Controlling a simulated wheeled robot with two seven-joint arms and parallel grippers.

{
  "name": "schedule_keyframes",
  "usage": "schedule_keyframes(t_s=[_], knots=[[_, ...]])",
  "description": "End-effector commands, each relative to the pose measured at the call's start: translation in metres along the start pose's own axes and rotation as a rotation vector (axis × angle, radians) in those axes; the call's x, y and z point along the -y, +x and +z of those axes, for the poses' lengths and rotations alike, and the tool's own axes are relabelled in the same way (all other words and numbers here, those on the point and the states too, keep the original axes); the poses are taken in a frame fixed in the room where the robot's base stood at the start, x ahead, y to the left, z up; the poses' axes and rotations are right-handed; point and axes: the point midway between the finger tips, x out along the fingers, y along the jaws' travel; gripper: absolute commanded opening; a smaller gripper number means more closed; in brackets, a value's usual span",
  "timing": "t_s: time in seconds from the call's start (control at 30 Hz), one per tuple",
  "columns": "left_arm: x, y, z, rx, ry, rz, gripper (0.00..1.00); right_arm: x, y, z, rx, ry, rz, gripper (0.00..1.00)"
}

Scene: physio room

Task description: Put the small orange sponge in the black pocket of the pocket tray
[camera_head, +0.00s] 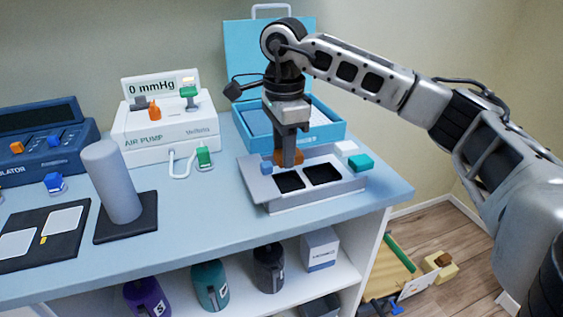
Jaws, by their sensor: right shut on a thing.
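The pocket tray (316,193) is a grey tray near the right front of the blue counter. Two black pockets show in it, a left one (290,180) and a right one (323,174). My right gripper (290,154) points down over the back of the tray, behind the left pocket. It is shut on the small orange sponge (280,158), which is partly hidden by the fingers. I cannot tell whether the sponge touches the tray. My left gripper is not in view.
An open blue case (331,126) stands behind the tray. A white air pump (165,135) with a green-ended hose is to the left. A grey cylinder (113,185) stands on a dark base.

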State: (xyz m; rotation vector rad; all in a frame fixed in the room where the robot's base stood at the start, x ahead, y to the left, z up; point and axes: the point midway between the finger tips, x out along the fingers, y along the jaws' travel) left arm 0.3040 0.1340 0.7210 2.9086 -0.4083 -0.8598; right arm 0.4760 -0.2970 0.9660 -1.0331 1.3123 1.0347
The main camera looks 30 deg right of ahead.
Motion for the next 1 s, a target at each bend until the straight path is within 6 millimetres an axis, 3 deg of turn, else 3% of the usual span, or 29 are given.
schedule_keyframes(t_s=[0.33,1.0], knots=[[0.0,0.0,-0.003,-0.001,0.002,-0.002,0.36,0.009,0.039,0.001,-0.002,0.0,0.0,0.1],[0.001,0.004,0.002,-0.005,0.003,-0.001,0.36,0.009,0.054,0.001,0.0,-0.001,-0.001,0.1]])
